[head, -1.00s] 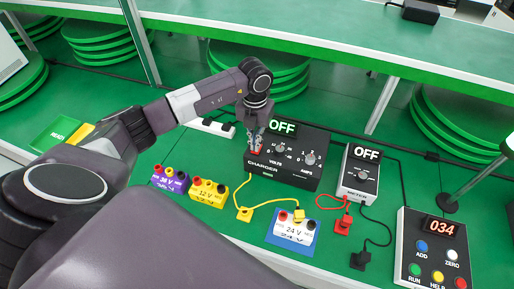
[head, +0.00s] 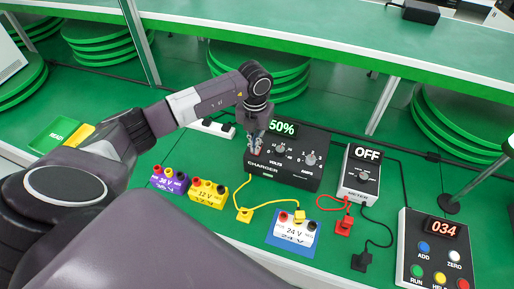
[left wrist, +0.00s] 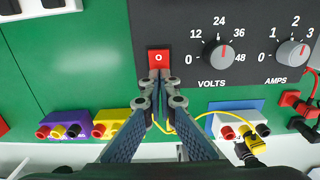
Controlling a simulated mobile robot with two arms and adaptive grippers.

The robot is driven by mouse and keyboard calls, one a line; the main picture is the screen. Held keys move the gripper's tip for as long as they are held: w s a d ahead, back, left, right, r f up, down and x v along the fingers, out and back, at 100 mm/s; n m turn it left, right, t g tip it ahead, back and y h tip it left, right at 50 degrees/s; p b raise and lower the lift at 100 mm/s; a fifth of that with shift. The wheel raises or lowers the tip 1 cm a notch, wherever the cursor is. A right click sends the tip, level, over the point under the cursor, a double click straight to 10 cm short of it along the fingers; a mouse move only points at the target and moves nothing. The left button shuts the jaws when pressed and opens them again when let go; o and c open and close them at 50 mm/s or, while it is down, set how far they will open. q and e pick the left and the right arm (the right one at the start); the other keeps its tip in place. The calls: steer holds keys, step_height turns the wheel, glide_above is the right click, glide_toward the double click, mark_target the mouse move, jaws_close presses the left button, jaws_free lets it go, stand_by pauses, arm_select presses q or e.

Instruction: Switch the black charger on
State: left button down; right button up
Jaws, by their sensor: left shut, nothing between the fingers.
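The black charger (head: 297,180) stands on the green bench, its display (head: 282,129) reading 50%. A red square switch marked 0 (left wrist: 158,61) sits left of the VOLTS knob. My left gripper (head: 254,147) is shut and empty, fingertips at the lower edge of this switch; I cannot tell whether they touch it. My right gripper is not in view.
A white 24 V battery (head: 295,231) on a blue mat stands in front with a yellow lead. Yellow (head: 207,193) and purple (head: 169,180) batteries stand to the left. The meter (head: 360,182), reading OFF, and a button box (head: 436,250) are at the right.

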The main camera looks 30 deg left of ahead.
arm_select(q)
steer(key=shift+r+p, duration=2.2)
steer(key=shift+r, duration=1.25)
steer(key=shift+f, duration=0.1)
